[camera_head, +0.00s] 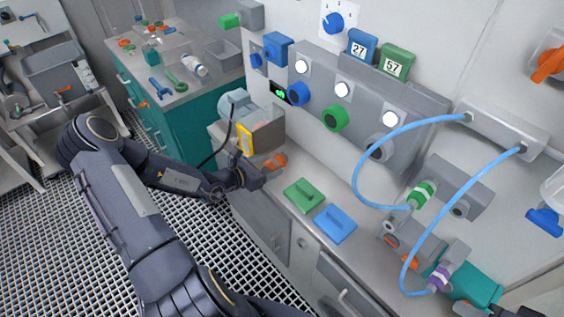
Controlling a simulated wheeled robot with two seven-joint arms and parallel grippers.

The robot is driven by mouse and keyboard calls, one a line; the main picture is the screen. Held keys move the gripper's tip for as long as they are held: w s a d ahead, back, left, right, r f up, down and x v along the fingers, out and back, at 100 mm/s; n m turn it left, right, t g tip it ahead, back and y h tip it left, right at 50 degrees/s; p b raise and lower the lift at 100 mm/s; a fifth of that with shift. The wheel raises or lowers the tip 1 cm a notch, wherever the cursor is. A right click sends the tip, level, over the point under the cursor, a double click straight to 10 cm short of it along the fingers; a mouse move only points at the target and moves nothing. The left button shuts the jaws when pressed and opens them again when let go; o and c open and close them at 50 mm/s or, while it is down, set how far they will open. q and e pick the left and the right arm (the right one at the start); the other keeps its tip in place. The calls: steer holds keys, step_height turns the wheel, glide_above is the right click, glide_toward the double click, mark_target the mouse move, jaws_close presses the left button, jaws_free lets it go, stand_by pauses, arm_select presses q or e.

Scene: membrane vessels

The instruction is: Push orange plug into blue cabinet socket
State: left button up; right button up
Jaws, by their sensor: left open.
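A small orange piece (275,162), which looks like the orange plug, lies on the grey counter at the middle of the head view. My left gripper (256,177) is open, low over the counter edge, just left of and nearer than the orange piece. I cannot tell whether they touch. On the wall panel are a round blue fitting (299,95) and a blue box (276,49); which one is the blue cabinet socket is unclear. My right gripper cannot be made out.
Green (304,194) and blue (335,223) plates lie on the counter to the right. Light-blue hoses (358,178) loop from the wall to fittings at the right. A grey machine with a yellow frame (245,139) stands behind my left gripper. A teal cabinet (150,112) stands at the back left.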

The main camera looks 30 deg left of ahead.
mark_target(268, 165)
arm_select(q)
steer(key=shift+b+x, duration=0.75)
steer(key=shift+x, duration=1.1)
steer(key=shift+c, duration=0.2)
steer(key=c, duration=1.3)
steer(key=shift+o, duration=0.2)
steer(key=shift+s+a+f, duration=0.1)
steer(key=shift+s+a, duration=0.25)
steer(key=shift+s, duration=0.65)
steer(key=shift+s+a+f, duration=0.15)
steer(key=shift+s+a, duration=0.2)
steer(key=shift+s, duration=0.65)
steer(key=shift+s+a+f, duration=0.1)
steer(key=shift+s+a, duration=0.25)
steer(key=shift+s, duration=0.6)
steer(key=shift+r+p, duration=0.1)
steer(key=shift+p, duration=0.25)
